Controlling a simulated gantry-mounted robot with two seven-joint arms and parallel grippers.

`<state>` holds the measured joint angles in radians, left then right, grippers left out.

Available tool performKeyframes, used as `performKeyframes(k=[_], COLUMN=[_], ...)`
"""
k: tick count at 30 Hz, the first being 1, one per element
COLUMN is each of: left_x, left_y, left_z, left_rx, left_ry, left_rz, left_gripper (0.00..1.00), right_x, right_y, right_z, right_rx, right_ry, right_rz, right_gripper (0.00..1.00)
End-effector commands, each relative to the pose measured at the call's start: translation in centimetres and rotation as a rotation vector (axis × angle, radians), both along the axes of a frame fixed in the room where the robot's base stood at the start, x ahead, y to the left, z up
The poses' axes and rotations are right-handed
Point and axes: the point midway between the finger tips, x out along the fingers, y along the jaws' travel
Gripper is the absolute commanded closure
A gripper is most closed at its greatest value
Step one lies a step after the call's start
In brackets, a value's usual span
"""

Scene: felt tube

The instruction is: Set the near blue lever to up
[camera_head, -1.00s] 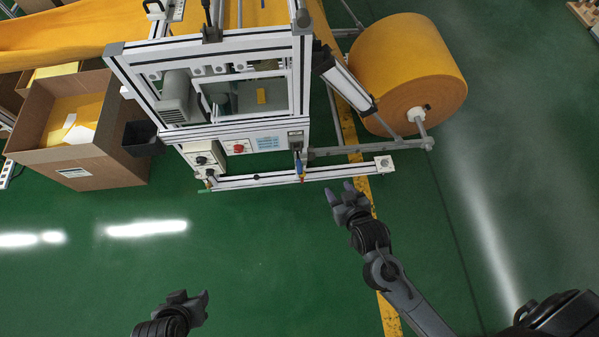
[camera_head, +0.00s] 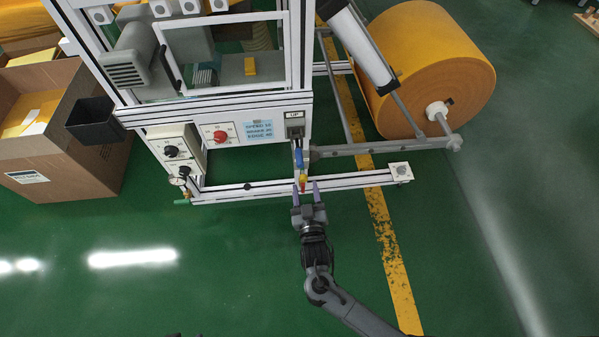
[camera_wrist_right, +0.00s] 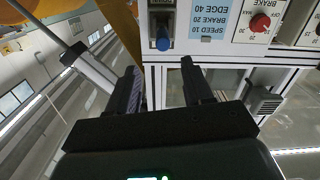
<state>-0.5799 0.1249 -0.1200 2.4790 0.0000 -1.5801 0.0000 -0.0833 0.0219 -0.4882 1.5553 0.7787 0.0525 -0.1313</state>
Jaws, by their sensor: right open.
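The blue lever (camera_head: 299,159) hangs below a small box marked UP (camera_head: 294,116) at the right end of the machine's front panel. In the right wrist view the blue lever end (camera_wrist_right: 163,43) points toward the camera, above and between the fingertips. My right gripper (camera_head: 309,188) is open in front of the machine's lower rail, with its fingers toward the lever. The fingers appear apart from the blue lever. A small yellow and red part (camera_head: 303,181) shows between the fingertips in the head view. My left gripper is not in view.
The panel has a red knob (camera_head: 220,135) and a black knob (camera_head: 171,151). The white lower rail (camera_head: 240,191) runs across the front. A large orange felt roll (camera_head: 415,65) stands at the right, a cardboard box (camera_head: 75,150) at the left. The green floor in front is clear.

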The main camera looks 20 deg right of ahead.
Motion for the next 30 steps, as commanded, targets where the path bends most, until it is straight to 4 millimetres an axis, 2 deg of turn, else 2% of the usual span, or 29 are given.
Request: performKeyframes(k=[1,3,11,24,30], left_x=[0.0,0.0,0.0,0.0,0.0], left_y=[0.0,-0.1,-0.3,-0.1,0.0], left_z=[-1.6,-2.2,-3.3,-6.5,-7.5], left_rx=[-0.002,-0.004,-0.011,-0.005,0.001], left_ry=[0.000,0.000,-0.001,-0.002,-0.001], left_rz=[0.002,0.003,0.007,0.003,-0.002], left_gripper=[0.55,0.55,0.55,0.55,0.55], right_x=[0.5,0.9,2.7,9.1,11.0], right_y=[0.1,0.1,-0.3,-2.2,-2.8], right_z=[-1.0,-1.0,-0.9,-1.0,-0.9], right_rx=[0.003,0.004,0.002,0.003,0.003], right_ry=[-0.012,-0.023,-0.038,-0.037,-0.036], right_rz=[0.001,0.001,0.000,0.000,0.000], right_gripper=[0.49,0.49,0.49,0.49,0.49])
